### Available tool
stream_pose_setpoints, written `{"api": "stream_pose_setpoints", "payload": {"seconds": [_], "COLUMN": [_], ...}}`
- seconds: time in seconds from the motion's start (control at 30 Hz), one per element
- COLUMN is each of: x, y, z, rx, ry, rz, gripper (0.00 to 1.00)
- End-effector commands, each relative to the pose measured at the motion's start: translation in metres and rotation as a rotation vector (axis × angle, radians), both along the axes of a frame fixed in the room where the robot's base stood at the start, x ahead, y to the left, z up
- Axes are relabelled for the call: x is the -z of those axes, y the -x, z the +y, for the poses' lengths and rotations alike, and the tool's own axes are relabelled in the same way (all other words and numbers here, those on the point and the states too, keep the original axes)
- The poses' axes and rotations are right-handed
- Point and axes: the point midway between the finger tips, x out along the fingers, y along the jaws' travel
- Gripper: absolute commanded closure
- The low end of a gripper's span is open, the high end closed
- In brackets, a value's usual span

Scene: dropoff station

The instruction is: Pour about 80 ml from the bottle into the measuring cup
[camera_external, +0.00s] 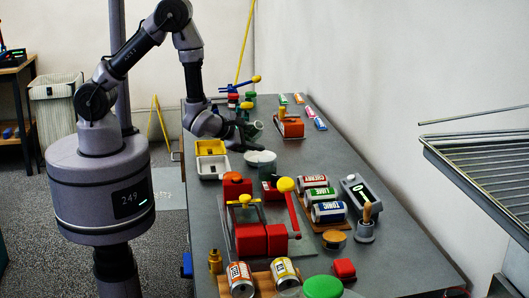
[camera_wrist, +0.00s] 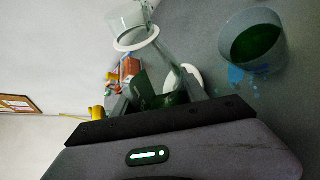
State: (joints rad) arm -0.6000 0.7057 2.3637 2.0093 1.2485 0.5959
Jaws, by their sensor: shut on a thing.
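My gripper (camera_external: 245,140) is shut on a clear bottle with dark green at its lower part (camera_wrist: 152,92). In the wrist view the bottle lies tilted between the fingers, partly hidden by my gripper. The measuring cup (camera_wrist: 255,48) is see-through and holds dark green liquid. It stands on the bench to the right of the bottle, apart from it. Blue patches show at the cup's foot; whether they are marks or spilled drops I cannot tell. In the external view a pale cup (camera_external: 261,163) stands close below my gripper.
A yellow and white tray (camera_external: 211,165) lies left of the cup. A red and yellow tool (camera_external: 258,238), cans (camera_external: 315,182) and a grey device (camera_external: 358,193) fill the near bench. An orange block (camera_external: 289,127) stands behind on the right.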

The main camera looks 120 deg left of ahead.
Motion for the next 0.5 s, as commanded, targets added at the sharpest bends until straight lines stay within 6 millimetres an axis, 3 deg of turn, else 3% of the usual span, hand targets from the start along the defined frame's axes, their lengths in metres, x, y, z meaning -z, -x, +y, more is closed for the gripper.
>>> {"api": "stream_pose_setpoints", "payload": {"seconds": [0.2, 0.5], "x": [0.0033, -0.0024], "y": [-0.0032, -0.0068], "z": [0.0005, 0.0006], "rx": [-0.003, 0.002], "ry": [0.140, 0.245], "rz": [-0.418, -0.719], "gripper": [1.00, 1.00]}}
